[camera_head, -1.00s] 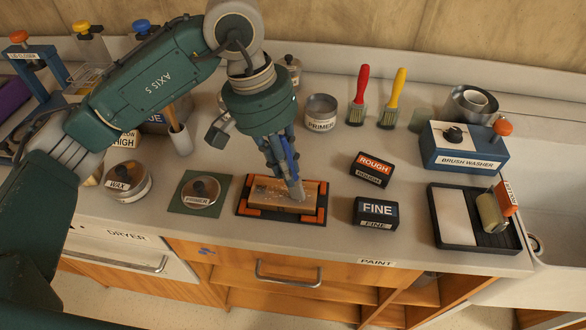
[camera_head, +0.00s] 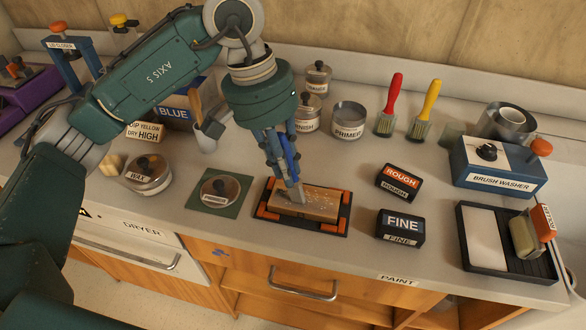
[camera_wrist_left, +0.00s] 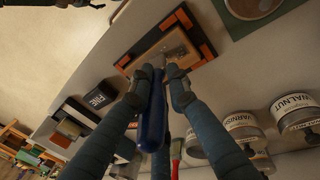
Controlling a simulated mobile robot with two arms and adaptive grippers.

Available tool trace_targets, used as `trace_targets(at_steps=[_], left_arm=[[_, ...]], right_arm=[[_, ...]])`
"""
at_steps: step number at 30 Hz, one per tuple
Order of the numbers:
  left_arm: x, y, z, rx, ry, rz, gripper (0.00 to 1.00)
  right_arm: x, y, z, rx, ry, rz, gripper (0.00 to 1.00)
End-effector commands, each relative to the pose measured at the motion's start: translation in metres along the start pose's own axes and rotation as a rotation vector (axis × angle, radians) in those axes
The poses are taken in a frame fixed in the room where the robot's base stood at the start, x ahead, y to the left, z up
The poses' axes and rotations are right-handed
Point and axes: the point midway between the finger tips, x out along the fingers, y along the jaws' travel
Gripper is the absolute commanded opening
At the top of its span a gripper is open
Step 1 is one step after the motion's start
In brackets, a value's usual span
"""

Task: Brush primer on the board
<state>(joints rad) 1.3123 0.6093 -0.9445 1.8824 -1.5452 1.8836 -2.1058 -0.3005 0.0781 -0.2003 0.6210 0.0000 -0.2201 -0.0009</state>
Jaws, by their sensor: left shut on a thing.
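The wooden board (camera_head: 318,205) lies flat in a dark tray with orange corners (camera_head: 262,211). White specks show on its top. My left gripper (camera_head: 286,166) is above the board, shut on a blue-handled tool (camera_wrist_left: 153,115). The tool's greyish end (camera_head: 297,194) is down at the left part of the board; whether it touches is hard to tell. The primer can (camera_head: 348,121) stands open behind the board. Its lid (camera_head: 219,190), labelled primer, lies on a green mat left of the tray. My right gripper is not in view.
A red brush (camera_head: 389,106) and a yellow brush (camera_head: 426,112) stand at the back. Rough (camera_head: 398,182) and fine (camera_head: 401,227) blocks lie to the right, near the brush washer (camera_head: 497,166) and a roller tray (camera_head: 480,255). The wax tin (camera_head: 147,174) is at left.

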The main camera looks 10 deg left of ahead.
Motion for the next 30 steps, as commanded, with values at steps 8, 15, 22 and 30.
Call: trace_targets(at_steps=[8, 15, 22, 30], left_arm=[[-0.001, -0.011, 0.001, -0.002, 0.001, -0.001, 0.0], [-0.004, -0.022, 0.003, 0.0, 0.002, 0.0, 0.0], [-0.004, -0.033, 0.005, -0.002, 0.002, 0.001, 0.0], [-0.006, -0.044, 0.007, -0.002, 0.001, -0.002, 0.0]], right_arm=[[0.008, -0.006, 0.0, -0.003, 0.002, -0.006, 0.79], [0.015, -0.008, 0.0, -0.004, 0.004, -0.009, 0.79], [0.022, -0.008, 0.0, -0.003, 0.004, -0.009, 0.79], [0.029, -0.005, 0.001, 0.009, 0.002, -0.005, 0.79]])
